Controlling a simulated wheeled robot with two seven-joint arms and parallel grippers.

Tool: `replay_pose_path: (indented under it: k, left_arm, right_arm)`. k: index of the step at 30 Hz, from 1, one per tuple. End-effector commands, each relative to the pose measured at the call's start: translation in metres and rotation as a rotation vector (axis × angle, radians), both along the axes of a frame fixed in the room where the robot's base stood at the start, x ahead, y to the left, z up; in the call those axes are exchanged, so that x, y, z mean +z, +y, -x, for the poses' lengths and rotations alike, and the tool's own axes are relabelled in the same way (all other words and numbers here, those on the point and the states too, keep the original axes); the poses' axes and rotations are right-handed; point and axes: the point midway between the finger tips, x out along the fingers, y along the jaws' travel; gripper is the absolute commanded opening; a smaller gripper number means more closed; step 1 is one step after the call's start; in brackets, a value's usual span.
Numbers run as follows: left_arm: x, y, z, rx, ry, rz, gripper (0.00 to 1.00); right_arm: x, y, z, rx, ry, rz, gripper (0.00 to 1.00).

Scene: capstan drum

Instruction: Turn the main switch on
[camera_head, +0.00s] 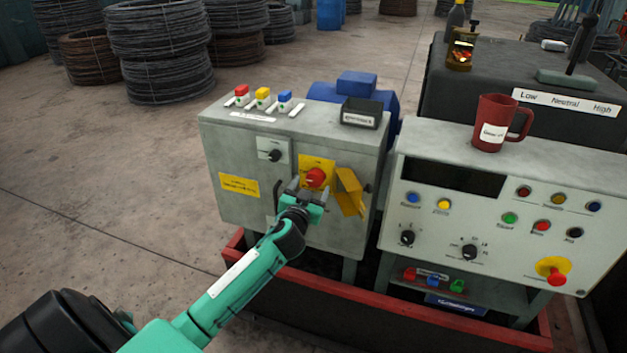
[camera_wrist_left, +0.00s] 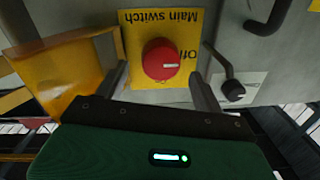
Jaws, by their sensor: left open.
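The main switch is a round red knob (camera_head: 316,177) on a yellow plate on the front of the grey cabinet (camera_head: 230,150). In the left wrist view the knob (camera_wrist_left: 161,60) has a white mark, and the yellow plate (camera_wrist_left: 140,22) reads "Main switch" and "Off", upside down. My left gripper (camera_head: 308,191) is open in front of the knob. Its fingers (camera_wrist_left: 160,84) stand on either side of the knob in the wrist view; I cannot tell whether they touch it. My right gripper is not in view.
A yellow hinged flap (camera_head: 349,192) stands open right of the knob. A small black selector (camera_head: 274,155) sits up and left of it. The control console (camera_head: 500,215) with a red mug (camera_head: 494,122) stands at the right. A red-edged base (camera_head: 400,308) runs below.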

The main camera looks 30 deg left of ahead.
Motion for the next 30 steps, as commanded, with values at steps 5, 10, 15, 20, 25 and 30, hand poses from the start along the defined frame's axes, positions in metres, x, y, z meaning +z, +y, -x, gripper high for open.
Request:
replay_pose_path:
  k: [5, 10, 15, 20, 25, 30]
  left_arm:
    - [0.001, 0.006, -0.02, 0.0, -0.001, -0.001, 0.69]
    - [0.0, 0.009, -0.028, 0.0, 0.0, 0.0, 0.69]
    - [0.0, 0.009, -0.028, 0.0, 0.0, 0.0, 0.69]
    - [0.0, 0.009, -0.028, 0.0, 0.0, 0.0, 0.57]
    - [0.0, 0.009, -0.028, 0.0, 0.0, 0.0, 0.24]
    - [0.0, 0.009, -0.028, 0.0, 0.001, -0.005, 0.24]
  right_arm:
    - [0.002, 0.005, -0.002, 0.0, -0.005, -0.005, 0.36]
    - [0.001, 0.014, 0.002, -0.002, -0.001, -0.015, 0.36]
    - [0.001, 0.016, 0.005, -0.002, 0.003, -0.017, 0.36]
    - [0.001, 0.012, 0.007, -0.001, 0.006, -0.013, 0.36]
    - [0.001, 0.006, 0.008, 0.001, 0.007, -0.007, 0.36]
    - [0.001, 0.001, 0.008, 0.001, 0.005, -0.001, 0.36]
